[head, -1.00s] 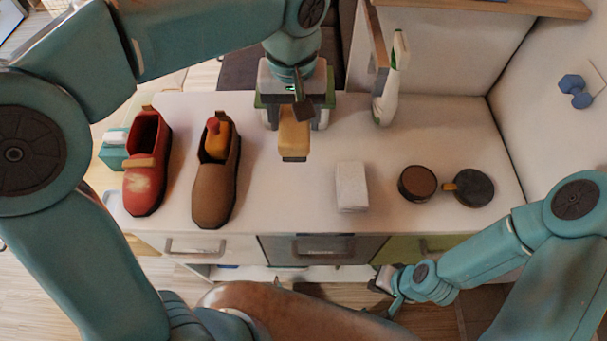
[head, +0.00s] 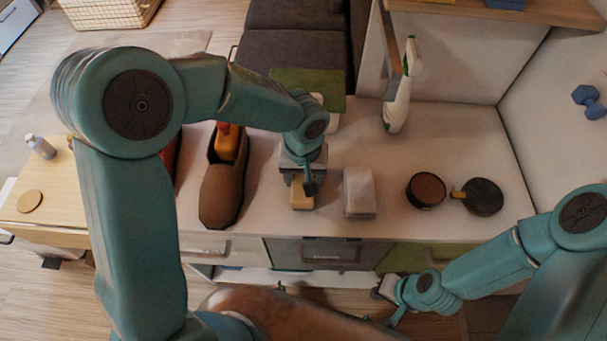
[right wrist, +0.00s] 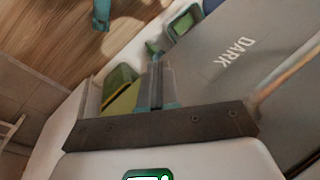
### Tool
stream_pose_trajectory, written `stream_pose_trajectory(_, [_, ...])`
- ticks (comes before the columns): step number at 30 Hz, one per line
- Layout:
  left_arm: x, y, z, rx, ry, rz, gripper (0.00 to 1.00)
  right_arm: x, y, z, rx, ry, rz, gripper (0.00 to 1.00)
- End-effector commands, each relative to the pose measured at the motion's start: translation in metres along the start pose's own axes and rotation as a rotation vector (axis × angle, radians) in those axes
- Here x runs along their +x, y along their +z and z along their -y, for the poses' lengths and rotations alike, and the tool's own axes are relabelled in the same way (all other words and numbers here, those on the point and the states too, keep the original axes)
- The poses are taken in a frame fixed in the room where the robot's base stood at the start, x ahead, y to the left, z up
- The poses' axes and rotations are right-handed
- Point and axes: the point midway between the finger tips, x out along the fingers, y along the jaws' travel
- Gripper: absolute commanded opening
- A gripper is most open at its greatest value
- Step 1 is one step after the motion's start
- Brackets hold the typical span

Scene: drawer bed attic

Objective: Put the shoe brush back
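The shoe brush (head: 301,195), a small block with a tan wooden top, is below the fingers of my left gripper (head: 303,181). The gripper appears shut on it, above the front middle of the white cabinet top; whether the brush touches the surface is unclear. My right gripper (head: 384,284) is low in front of the drawers, near the grey drawer (head: 318,253) and green drawer (head: 405,257).
A brown shoe (head: 221,185) holds a yellow, red-topped item. A red shoe (head: 178,160) is mostly behind my left arm. A white block (head: 359,192), a round brown tin (head: 426,190), a dark round item (head: 482,197) and a white bottle (head: 397,95) stand on the top. A green-topped thing (head: 290,78) is behind.

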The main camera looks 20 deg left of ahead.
Motion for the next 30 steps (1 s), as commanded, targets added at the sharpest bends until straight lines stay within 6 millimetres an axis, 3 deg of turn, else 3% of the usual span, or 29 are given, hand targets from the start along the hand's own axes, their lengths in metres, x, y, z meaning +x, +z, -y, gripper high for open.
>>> stream_pose_trajectory(11, [0.005,0.0,0.0,0.0,0.0,-0.001,0.35,0.005,0.0,-0.002,0.0,0.0,0.0,0.0])
stream_pose_trajectory(12, [0.003,0.0,0.0,0.0,0.0,-0.001,0.73,0.004,0.0,-0.001,0.0,0.0,0.0,0.0])
stream_pose_trajectory(13, [0.003,0.0,0.0,0.0,0.0,-0.001,0.82,0.003,0.0,-0.001,0.0,0.0,0.0,0.0])
stream_pose_trajectory(14, [0.003,0.0,0.0,0.0,0.0,-0.001,0.85,0.003,0.0,-0.001,0.0,0.0,0.0,0.0])
stream_pose_trajectory(25, [-0.005,-0.001,0.0,0.0,0.0,-0.002,0.85,-0.002,0.0,0.001,0.0,0.0,0.0,0.0])
stream_pose_trajectory(30, [-0.037,-0.001,0.0,0.0,0.003,-0.007,0.85,0.0,0.0,0.0,0.0,0.0,0.0,0.0])
